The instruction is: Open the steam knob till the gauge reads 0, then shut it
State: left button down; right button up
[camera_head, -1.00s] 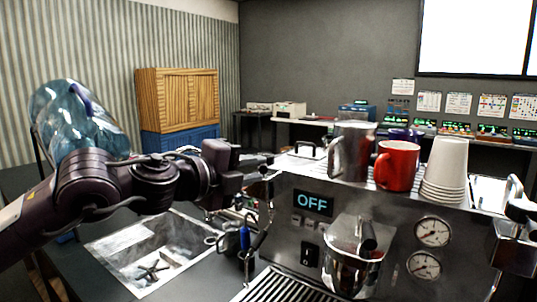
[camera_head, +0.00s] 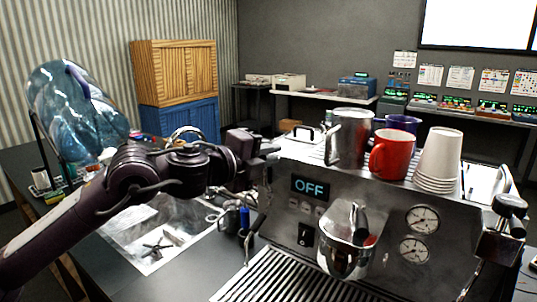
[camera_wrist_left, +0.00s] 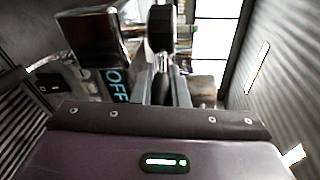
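The espresso machine (camera_head: 390,215) stands at the right with its display (camera_head: 311,188) reading OFF. Two gauges, an upper one (camera_head: 422,219) and a lower one (camera_head: 413,249), are on its front; their needles are too small to read. A black knob (camera_head: 510,206) is at the machine's right end. My left gripper (camera_head: 266,158) is at the machine's upper left side. In the left wrist view a dark knob-like part (camera_wrist_left: 160,28) lies at the fingertips, with the fingers (camera_wrist_left: 163,72) a little apart. I cannot tell whether they grip it. My right gripper is not in view.
A steel pitcher (camera_head: 352,138), a red mug (camera_head: 391,154) and paper cups (camera_head: 440,158) stand on top of the machine. A large blue water bottle (camera_head: 75,110) is at the left. The dark table front (camera_head: 195,265) is clear.

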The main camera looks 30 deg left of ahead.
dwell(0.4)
pick_arm(q)
jog(key=shift+s+a+f+m+g+h+b, duration=0.15)
jog(key=shift+a+m+g+h+b, duration=0.15)
jog(key=shift+m+h+b, duration=0.35)
jog(key=shift+s+a+r+m+g+h+b, duration=0.1)
jog(key=shift+a+m+g+h+b, duration=0.15)
jog(key=shift+m+h, duration=0.35)
jog(key=shift+s+a+m+g+h, duration=0.2)
jog(key=shift+m+g+h, duration=0.35)
jog(key=shift+h, duration=0.5)
jog(key=shift+s+a+m+g+h+p, duration=0.1)
jog(key=shift+a+m+g+h+p, duration=0.25)
jog(key=shift+m+g+h+p, duration=0.6)
jog(key=shift+s+a+m+g+h+p, duration=0.1)
jog(key=shift+a+m+g+h+p, duration=0.25)
jog(key=shift+m+g+h+p, duration=0.55)
jog(key=c, duration=1.7)
grip_release()
jog(key=shift+a, duration=0.1)
